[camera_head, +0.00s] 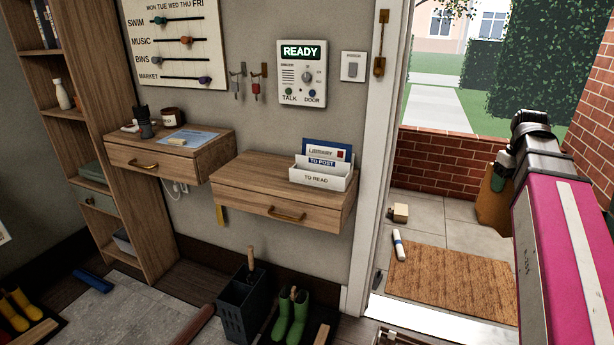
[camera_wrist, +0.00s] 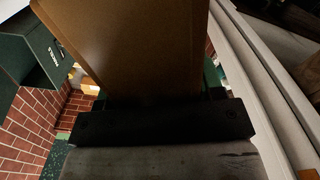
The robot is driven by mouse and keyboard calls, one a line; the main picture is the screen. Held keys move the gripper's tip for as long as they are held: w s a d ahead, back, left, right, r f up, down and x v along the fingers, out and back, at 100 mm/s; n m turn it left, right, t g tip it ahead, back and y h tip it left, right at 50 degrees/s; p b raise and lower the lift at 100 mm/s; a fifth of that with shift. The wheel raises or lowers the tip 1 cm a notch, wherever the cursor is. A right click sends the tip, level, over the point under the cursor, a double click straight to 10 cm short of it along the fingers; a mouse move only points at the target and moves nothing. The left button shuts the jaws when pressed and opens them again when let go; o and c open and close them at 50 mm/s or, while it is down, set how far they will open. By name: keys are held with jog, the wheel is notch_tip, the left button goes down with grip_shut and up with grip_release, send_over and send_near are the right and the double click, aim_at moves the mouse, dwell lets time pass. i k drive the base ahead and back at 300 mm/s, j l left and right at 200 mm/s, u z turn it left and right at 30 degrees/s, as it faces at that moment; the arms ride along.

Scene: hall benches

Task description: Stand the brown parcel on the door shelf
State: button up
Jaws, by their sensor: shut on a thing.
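The brown parcel (camera_head: 491,210) is in my gripper (camera_head: 499,178), out over the porch at the right of the head view. It hangs below the green fingertip, partly hidden by my arm. In the wrist view the parcel (camera_wrist: 140,45) is a broad brown face filling the upper middle, tilted. My gripper is shut on it. The shelf beside the door (camera_head: 258,176) is a wooden wall shelf with a drawer, left of the door frame and well apart from the parcel. A letter rack (camera_head: 322,180) stands at its right end; its left part is bare.
The white door frame (camera_head: 386,130) stands between shelf and porch. A brick wall (camera_head: 440,160) bounds the porch. A small tan box (camera_head: 400,212) and a white roll (camera_head: 398,245) lie by the doormat (camera_head: 450,280). Green boots (camera_head: 290,318) stand below the shelf.

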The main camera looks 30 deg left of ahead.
aim_at(259, 169)
jog(key=k+j+u, duration=0.1)
jog(key=k+u, duration=0.15)
jog(key=u, duration=0.25)
jog(key=k+j+u, duration=0.2)
jog(key=u, duration=0.25)
